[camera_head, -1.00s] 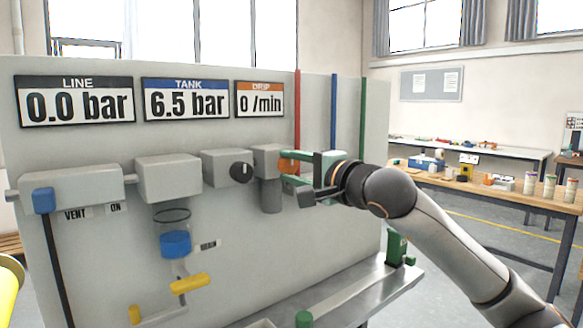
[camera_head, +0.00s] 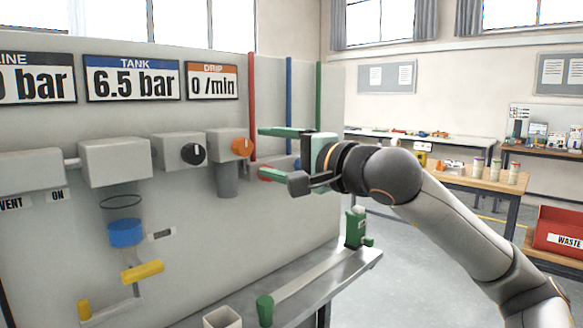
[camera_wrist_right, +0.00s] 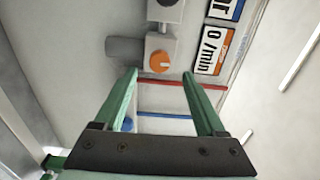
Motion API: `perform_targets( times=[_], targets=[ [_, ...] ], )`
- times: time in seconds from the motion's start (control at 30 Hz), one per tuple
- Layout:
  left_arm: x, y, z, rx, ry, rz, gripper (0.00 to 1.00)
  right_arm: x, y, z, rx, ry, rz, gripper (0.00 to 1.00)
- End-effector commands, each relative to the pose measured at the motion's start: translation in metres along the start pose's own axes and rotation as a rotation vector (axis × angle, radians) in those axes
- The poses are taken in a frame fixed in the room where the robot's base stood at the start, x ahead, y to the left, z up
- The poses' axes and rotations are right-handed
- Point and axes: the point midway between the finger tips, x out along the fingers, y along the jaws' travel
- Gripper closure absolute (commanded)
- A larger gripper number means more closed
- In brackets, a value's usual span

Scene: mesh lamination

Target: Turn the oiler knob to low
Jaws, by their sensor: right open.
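The oiler knob is the orange round knob (camera_head: 242,147) on the front of a grey block (camera_head: 219,141) under the drip display (camera_head: 212,80). It also shows in the right wrist view (camera_wrist_right: 161,62), with a small light pointer mark, beyond the fingertips. My right gripper (camera_head: 262,153) is open and empty, to the right of the orange knob and apart from it. In the right wrist view its two green fingers (camera_wrist_right: 162,76) are spread, with the knob between and ahead of their tips. My left gripper is not in view.
A black knob (camera_head: 194,154) sits on the block to the left. Red (camera_head: 252,105), blue (camera_head: 289,100) and green pipes run up the panel behind my gripper. A blue-banded bowl (camera_head: 125,233) and yellow handle (camera_head: 142,271) are lower left. A metal bench (camera_head: 300,285) lies below.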

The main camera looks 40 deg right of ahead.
Motion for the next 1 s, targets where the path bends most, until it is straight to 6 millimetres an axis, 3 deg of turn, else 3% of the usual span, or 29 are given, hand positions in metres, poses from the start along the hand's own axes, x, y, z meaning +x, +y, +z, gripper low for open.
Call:
perform_targets(
  times=[0.2, 0.4, 1.0],
  targets=[
    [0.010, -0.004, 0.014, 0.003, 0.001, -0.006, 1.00, -0.035, 0.004, -0.001, -0.004, 0.003, 0.001, 0.27],
    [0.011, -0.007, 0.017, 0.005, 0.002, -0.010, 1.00, -0.050, 0.002, 0.000, 0.000, 0.001, 0.001, 0.27],
    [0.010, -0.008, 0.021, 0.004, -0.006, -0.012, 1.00, -0.053, 0.000, 0.000, 0.001, -0.001, 0.001, 0.27]
  ],
)
